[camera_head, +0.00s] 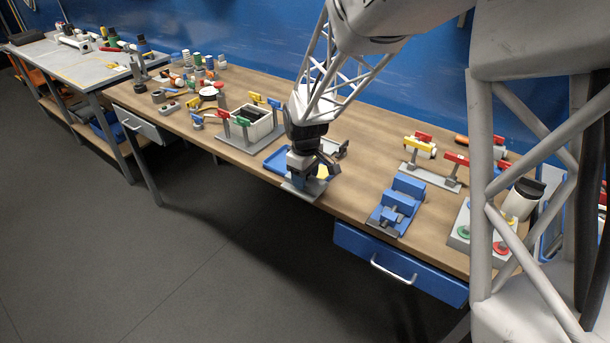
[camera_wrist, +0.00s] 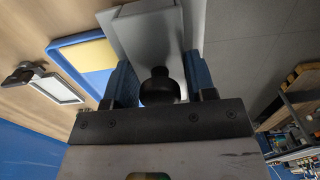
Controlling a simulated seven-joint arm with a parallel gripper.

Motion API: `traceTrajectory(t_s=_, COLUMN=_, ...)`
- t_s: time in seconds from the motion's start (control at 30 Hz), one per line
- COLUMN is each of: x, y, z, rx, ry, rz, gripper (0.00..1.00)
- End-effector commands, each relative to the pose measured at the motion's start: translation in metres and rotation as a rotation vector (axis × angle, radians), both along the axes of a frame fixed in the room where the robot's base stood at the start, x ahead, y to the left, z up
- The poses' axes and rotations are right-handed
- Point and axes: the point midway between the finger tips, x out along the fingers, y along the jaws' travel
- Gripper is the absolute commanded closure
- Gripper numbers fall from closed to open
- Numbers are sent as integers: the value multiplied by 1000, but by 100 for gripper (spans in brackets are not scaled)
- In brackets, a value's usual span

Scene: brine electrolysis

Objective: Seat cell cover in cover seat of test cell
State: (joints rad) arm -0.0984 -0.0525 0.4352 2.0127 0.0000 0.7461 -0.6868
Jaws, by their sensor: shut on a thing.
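My gripper (camera_head: 300,172) points down near the front edge of the wooden bench. In the wrist view its blue fingers (camera_wrist: 163,82) are on either side of a black knob (camera_wrist: 160,88) and a light grey block-like piece, which I take to be the cell cover (camera_wrist: 150,38). A grey plate-like part (camera_head: 310,187) shows just under the gripper in the head view; its contact with the bench is unclear. An open white box, apparently the test cell (camera_head: 232,133), stands to the left of my gripper. Its inside is dark, and its seat cannot be made out.
A blue tray (camera_wrist: 57,46) with a yellow area lies beside my gripper. Posts with yellow and blue clamps (camera_head: 255,98) stand by the white box. Blue blocks (camera_head: 398,200) and a yellow-and-red clamp stand (camera_head: 430,175) are to the right. Small parts crowd the left.

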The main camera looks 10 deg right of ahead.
Motion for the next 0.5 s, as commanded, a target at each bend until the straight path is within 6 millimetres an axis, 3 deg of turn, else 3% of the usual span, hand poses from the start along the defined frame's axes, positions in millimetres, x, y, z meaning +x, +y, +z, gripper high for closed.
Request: traceTrajectory(t_s=0.5, x=9, y=-1, z=4, rx=0, ry=0, rz=-24, gripper=77)
